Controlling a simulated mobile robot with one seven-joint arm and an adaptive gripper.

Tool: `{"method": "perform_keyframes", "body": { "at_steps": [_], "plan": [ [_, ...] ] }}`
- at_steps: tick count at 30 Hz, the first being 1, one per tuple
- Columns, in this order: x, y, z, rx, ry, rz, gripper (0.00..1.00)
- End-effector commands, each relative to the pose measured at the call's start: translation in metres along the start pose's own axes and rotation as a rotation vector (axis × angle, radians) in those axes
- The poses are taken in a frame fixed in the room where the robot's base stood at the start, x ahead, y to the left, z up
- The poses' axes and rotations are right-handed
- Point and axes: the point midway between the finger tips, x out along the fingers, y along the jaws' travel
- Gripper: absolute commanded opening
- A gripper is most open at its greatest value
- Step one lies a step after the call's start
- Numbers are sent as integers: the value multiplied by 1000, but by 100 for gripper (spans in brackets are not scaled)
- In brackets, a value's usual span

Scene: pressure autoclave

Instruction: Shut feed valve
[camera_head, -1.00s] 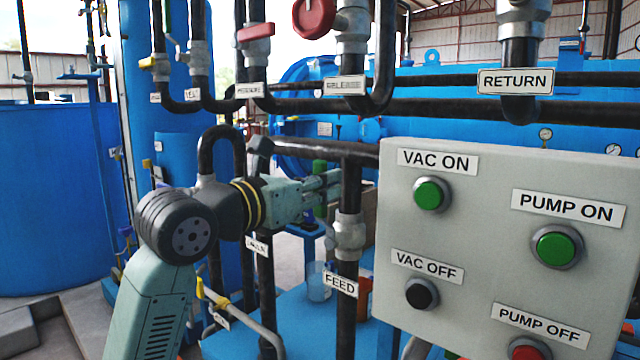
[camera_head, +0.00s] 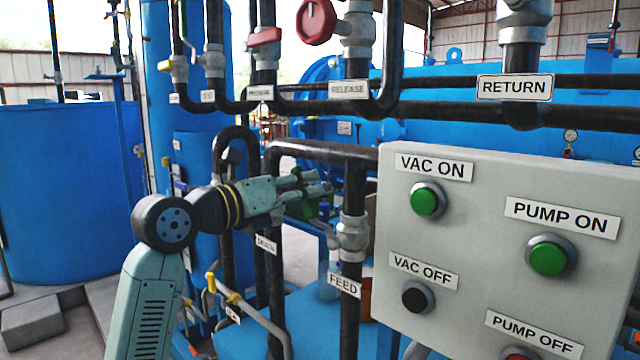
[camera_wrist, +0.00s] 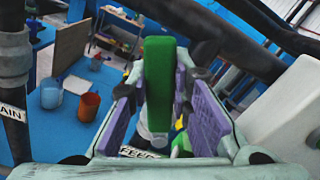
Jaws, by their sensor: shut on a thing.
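The feed valve's grey body (camera_head: 352,237) sits on a dark vertical pipe above the FEED label (camera_head: 344,285). Its green handle (camera_wrist: 158,85) stands between the two purple-padded fingers in the wrist view. My gripper (camera_head: 318,183) reaches in from the left, level with the pipe just above the valve body. It is shut on the green handle, and its fingers (camera_wrist: 163,105) lie along both sides of it.
A grey button panel (camera_head: 480,250) stands close on the right. Dark pipes (camera_head: 275,215) run close to my gripper. A yellow-handled valve (camera_head: 222,288) is low on the left. An orange cup (camera_wrist: 89,106) and a clear beaker (camera_wrist: 51,93) stand on the blue surface.

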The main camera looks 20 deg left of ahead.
Motion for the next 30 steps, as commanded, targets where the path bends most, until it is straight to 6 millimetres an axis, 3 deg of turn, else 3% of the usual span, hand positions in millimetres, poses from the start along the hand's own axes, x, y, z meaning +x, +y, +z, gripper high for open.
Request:
{"method": "perform_keyframes", "body": {
  "at_steps": [11,30],
  "plan": [
    [0,41,-7,-364,-2,-1,0],
    [0,90,-44,-929,-3,-1,0]
  ]
}}
